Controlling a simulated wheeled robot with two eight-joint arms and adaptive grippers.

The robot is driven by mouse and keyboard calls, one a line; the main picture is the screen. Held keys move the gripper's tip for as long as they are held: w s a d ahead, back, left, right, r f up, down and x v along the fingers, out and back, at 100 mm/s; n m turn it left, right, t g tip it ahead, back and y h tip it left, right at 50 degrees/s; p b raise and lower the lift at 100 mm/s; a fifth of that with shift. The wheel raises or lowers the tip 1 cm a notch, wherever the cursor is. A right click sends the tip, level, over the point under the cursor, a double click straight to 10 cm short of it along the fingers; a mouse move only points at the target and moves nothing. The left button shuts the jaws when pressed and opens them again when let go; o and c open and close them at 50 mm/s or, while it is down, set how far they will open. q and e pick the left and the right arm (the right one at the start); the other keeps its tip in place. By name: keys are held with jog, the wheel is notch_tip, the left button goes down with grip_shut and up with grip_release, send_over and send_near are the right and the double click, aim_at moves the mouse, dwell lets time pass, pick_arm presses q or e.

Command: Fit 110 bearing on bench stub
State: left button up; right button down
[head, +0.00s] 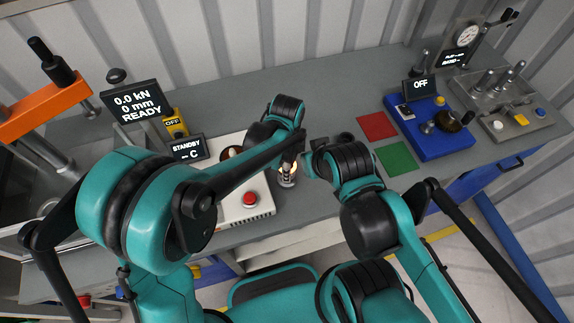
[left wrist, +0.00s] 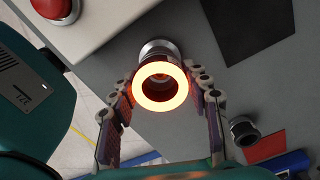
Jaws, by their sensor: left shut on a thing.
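The bearing (left wrist: 160,85) is a ring glowing orange-white. My left gripper (left wrist: 160,100) is shut on it, with one finger at each side in the left wrist view. The silver bench stub (left wrist: 158,48) shows just behind the ring, partly hidden by it. In the head view the stub (head: 287,182) stands upright on the bench, with the glow at its top under my left gripper (head: 289,160). I cannot tell whether the ring is around the stub or just above it.
A white heater with a red button (head: 250,198) stands close left of the stub. A dark hollow cylinder (left wrist: 243,130) stands on the bench nearby. Red (head: 377,126) and green (head: 396,158) mats lie to the right, before a blue unit (head: 430,130). An orange press (head: 45,108) is at left.

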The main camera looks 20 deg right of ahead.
pick_arm(q)
jog(key=shift+f+b, duration=0.3)
jog(key=shift+f, duration=0.1)
jog(key=shift+f+b, duration=0.85)
jog(key=shift+f, duration=0.25)
jog(key=shift+r, duration=0.1)
jog(key=o, duration=1.2)
jog(key=shift+r+p, duration=2.45)
jog(key=shift+r, duration=1.15)
jog(key=shift+f, duration=0.1)
